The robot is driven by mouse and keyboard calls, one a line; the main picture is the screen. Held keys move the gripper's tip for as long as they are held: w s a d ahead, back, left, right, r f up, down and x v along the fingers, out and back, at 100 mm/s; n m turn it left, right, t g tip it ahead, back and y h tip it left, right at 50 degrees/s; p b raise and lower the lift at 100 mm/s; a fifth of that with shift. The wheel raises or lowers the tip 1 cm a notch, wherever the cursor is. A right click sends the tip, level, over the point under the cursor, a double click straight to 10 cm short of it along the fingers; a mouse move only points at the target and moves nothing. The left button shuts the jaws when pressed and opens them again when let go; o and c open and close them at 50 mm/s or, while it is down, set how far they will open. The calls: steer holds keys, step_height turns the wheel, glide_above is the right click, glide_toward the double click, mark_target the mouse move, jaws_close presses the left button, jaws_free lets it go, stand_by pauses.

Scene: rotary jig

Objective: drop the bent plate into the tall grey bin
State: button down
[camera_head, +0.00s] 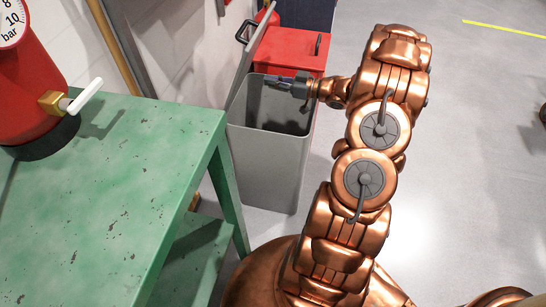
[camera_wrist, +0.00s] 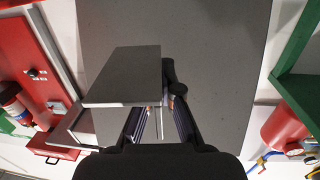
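The tall grey bin (camera_head: 262,170) stands on the floor beyond the green table, with its top open. My gripper (camera_head: 287,84) is over the bin's opening, near its rear rim. In the wrist view, my gripper (camera_wrist: 166,92) is closed in on the bent plate (camera_wrist: 124,72), a flat dark grey piece with a pale lower edge. The plate extends left from the fingertips and hides the left one. Where the fingers grip it is partly hidden. In the head view the plate is too small to tell apart from the fingers.
The green table (camera_head: 110,190) stands left of the bin and carries a red vessel (camera_head: 30,90) with a gauge and a white-handled valve. A red box (camera_head: 290,50) is behind the bin. A tilted grey panel (camera_head: 252,52) rises at the bin's left rear.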

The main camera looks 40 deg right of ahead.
step_height(320, 180, down, 5)
steer(key=b, duration=0.3)
steer(key=c, duration=1.2)
jaws_free()
steer(key=shift+c, duration=0.2)
steer(key=shift+r, duration=5.05)
